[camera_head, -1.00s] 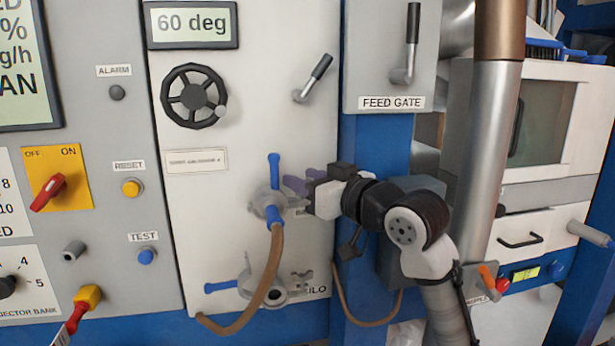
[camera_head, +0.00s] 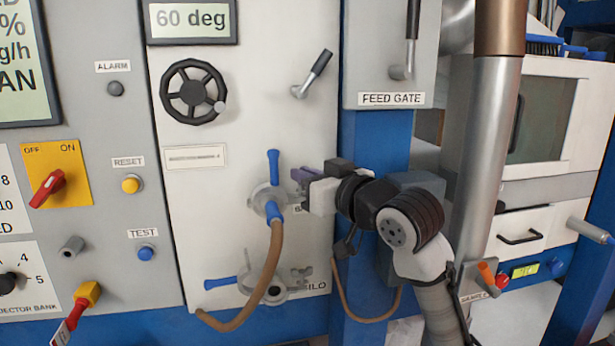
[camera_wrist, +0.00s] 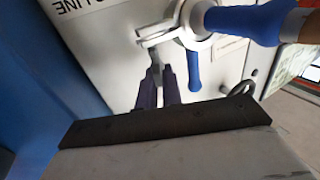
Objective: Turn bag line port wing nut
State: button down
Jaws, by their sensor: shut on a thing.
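The bag line port (camera_head: 262,197) is a grey round fitting on the white panel, with a blue lever (camera_head: 274,167) pointing up and a brown hose on its blue end. It also shows in the wrist view (camera_wrist: 201,14), beside a label whose readable part is "LINE". My gripper (camera_head: 300,178) reaches in from the right. In the wrist view its dark purple fingers (camera_wrist: 156,76) are shut on the small grey wing nut (camera_wrist: 155,62) at the port's side. The wing nut is mostly hidden by the fingers there, and by my gripper in the head view.
A lower port (camera_head: 272,290) labelled "SILO" has a blue lever pointing left. The brown hose (camera_head: 272,262) hangs past it. A handwheel (camera_head: 193,93) and a grey lever are above. A blue post (camera_head: 372,143) and a metal pipe (camera_head: 487,170) stand close to my arm.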

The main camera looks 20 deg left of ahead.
jog(key=shift+s+a+m+t+h+b, duration=0.15)
jog(key=shift+a+m+t+h+b, duration=0.15)
jog(key=shift+m+t+h, duration=1.55)
jog(key=shift+s+a+m+t+h+b, duration=0.1)
jog(key=shift+a+m+t+h+b, duration=0.2)
jog(key=shift+m+t+h, duration=1.55)
jog(key=shift+s+a+m+t+h+b, duration=0.15)
jog(key=shift+m+t+h+b, duration=0.4)
jog(key=shift+m+h, duration=2.4)
jog(key=shift+n+h, duration=0.75)
jog(key=shift+h, duration=0.3)
jog(key=c, duration=1.3)
grip_release()
jog(key=shift+c, duration=0.2)
jog(key=shift+y+p, duration=0.3)
